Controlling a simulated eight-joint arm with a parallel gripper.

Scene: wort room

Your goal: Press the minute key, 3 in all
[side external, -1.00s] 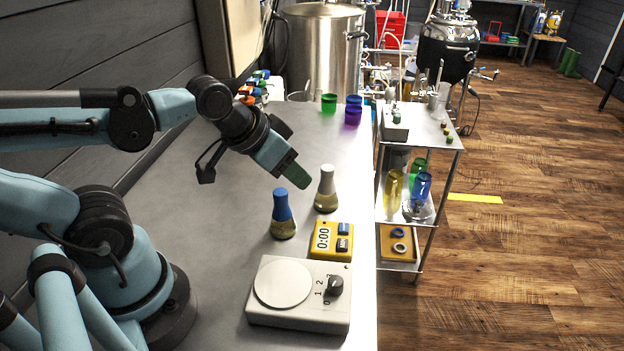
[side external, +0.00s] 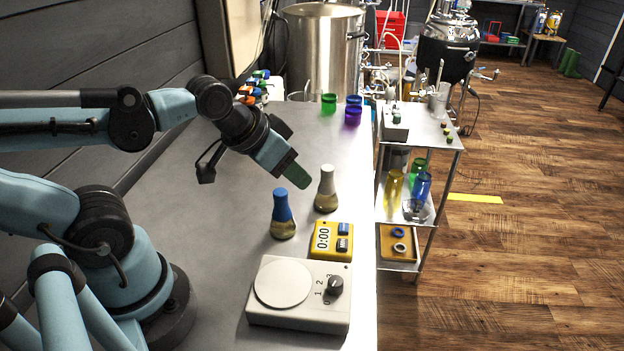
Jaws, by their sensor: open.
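A yellow timer (side external: 333,250) lies on the steel bench, its display (side external: 323,238) reading 0:00. It has a blue key (side external: 343,229) and a dark key (side external: 342,245) on its right part; I cannot read which is the minute key. My gripper (side external: 297,178) with green fingertips hangs above the bench, behind the timer and apart from it. It holds nothing that I can see, and the gap between its fingers is hard to make out from this side.
A blue-topped flask (side external: 283,214) and a white-topped flask (side external: 326,190) stand between my gripper and the timer. A white stirrer plate (side external: 302,290) with a dark knob sits in front. Green and purple cups (side external: 352,115) stand at the back. The bench's left middle is clear.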

